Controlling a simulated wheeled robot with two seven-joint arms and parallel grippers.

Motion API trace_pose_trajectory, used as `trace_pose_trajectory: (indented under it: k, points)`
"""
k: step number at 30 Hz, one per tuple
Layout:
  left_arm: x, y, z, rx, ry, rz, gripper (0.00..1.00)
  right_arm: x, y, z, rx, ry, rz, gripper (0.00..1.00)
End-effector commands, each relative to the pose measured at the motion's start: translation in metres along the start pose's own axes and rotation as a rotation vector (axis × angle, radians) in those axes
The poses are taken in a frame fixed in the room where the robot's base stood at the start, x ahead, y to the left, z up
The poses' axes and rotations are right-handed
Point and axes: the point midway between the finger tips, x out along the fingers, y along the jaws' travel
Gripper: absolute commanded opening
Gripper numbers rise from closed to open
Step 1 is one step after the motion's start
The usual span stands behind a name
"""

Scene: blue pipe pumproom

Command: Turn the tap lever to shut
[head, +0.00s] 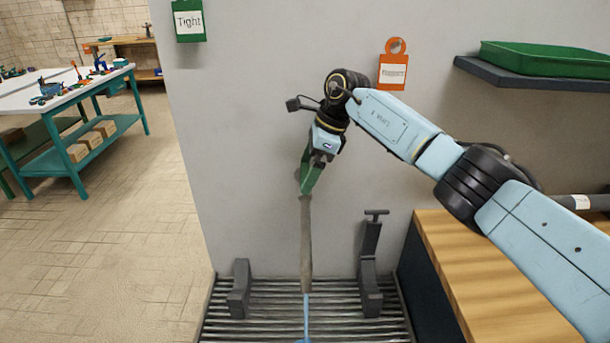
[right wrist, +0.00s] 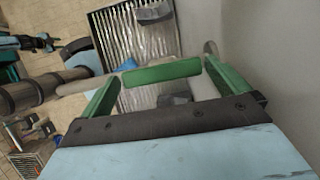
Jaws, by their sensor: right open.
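My right gripper (head: 306,190) points down at the grey wall in the head view, its green fingers by the top of an upright grey-brown pipe (head: 306,240). In the right wrist view the two fingers of the right gripper (right wrist: 160,85) stand wide apart. A green bar (right wrist: 162,72), which looks like the tap lever, lies crosswise between the fingertips or just beyond them; I cannot tell if it touches either. In the head view the lever cannot be told apart from the green fingers, and the tap body is hidden. My left gripper does not show.
Two dark brackets (head: 240,290) (head: 371,270) stand on the slatted grate (head: 270,305) either side of the pipe. A wooden-topped bench (head: 490,290) is at right, below my arm. A shelf (head: 530,78) holds a green tray (head: 545,60). Open floor (head: 110,250) lies left.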

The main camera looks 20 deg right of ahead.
Motion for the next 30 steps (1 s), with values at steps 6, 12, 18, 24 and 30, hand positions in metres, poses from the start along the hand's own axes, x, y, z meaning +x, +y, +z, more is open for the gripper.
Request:
trace_pose_trajectory:
  k: [6, 12, 18, 24, 30]
  points:
    - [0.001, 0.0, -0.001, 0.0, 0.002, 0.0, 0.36, 0.019, 0.0, 0.0, 0.0, 0.0, 0.0, 1.0]
    - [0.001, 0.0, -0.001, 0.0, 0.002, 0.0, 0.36, 0.021, 0.0, 0.0, 0.0, 0.0, -0.001, 1.0]
    - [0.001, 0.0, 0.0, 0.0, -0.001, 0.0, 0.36, 0.021, 0.0, 0.0, 0.0, 0.0, -0.001, 0.88]
    - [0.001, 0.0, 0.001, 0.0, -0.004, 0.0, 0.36, 0.021, 0.0, 0.0, 0.0, 0.0, -0.001, 0.68]
    - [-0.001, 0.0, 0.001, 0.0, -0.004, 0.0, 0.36, 0.02, 0.0, 0.0, 0.021, 0.0, -0.01, 0.68]
